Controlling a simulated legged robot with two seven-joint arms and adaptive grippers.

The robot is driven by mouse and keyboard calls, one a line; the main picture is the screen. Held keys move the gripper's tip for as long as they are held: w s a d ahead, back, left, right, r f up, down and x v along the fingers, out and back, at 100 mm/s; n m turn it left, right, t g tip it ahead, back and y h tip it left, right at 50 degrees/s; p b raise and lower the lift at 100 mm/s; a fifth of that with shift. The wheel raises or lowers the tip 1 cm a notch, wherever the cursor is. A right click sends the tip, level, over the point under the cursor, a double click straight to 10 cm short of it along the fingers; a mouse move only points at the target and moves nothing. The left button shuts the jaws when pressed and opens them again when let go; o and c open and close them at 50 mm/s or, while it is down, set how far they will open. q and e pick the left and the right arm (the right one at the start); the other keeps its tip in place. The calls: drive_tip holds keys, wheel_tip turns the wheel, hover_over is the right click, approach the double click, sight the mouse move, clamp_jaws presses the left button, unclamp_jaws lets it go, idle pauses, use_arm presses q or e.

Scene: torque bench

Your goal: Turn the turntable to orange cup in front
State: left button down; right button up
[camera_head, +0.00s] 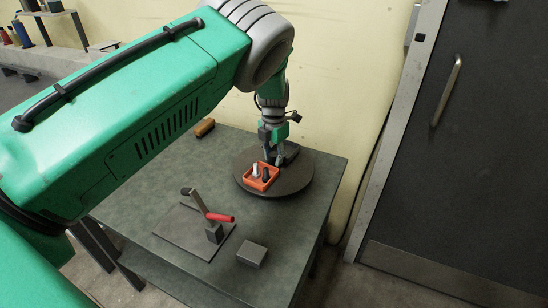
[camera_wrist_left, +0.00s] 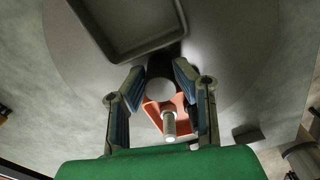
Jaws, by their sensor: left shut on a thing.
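The turntable (camera_head: 300,187) is a dark round disc at the table's back right; its grey surface also fills much of the left wrist view (camera_wrist_left: 75,60). The orange cup (camera_head: 261,186), a square open tray, sits on the disc's front-left part and holds a pale piece and a dark piece. In the wrist view the orange cup (camera_wrist_left: 151,106) shows beyond the fingers, with a bolt-like piece (camera_wrist_left: 169,125) standing in it. My left gripper (camera_head: 280,155) points down over the disc, shut on a pale round knob (camera_wrist_left: 160,90) between its fingers. My right gripper is not in view.
A dark tray (camera_wrist_left: 122,50) lies on the disc close to the fingers. A metal plate with a red-handled lever (camera_head: 220,217) and a grey block (camera_head: 252,254) stand in front. A brown piece (camera_head: 205,127) lies at the back edge.

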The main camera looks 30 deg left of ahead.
sight(275, 153)
use_arm(q)
drive_tip(key=shift+w+r+n, duration=0.1)
drive_tip(key=shift+w+n, duration=0.1)
drive_tip(key=shift+n, duration=0.3)
idle(0.3)
drive_tip(key=c, duration=1.3)
unclamp_jaws()
wheel_tip(275, 153, up, 12)
drive_tip(key=shift+f, duration=0.2)
drive_tip(key=shift+w, duration=0.1)
